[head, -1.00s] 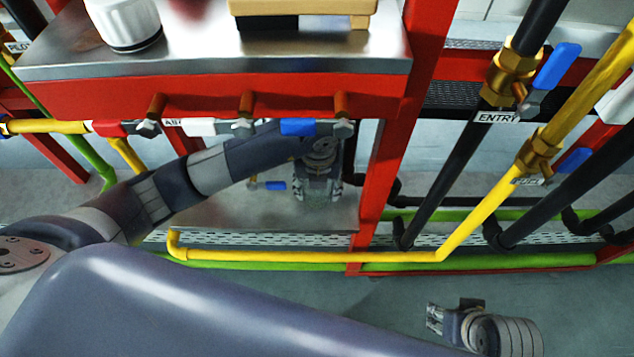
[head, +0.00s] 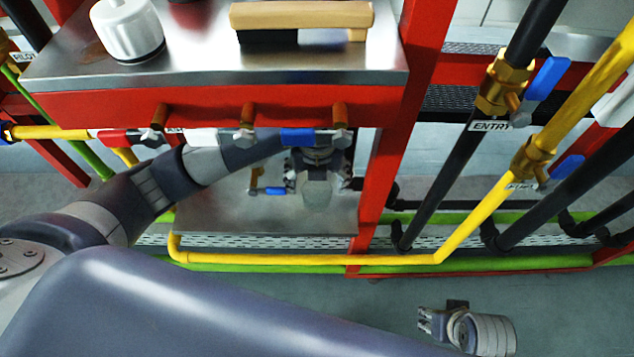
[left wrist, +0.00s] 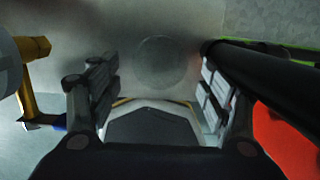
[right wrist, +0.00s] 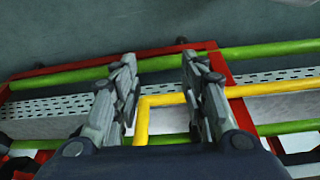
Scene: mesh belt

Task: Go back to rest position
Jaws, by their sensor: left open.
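My left arm reaches in from the left, below the row of valves. My right gripper (head: 427,320) is low at the right in the head view, over open floor. In the right wrist view its fingers (right wrist: 160,80) are apart and empty, with pipes and the red frame beyond.
The steel counter (head: 215,72) carries a white canister (head: 128,30) and a wooden-topped block (head: 303,15). A yellow pipe (head: 300,257) runs low in front of the shelf (head: 240,218). A red post (head: 388,180) stands right of my left gripper. The floor at lower right is clear.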

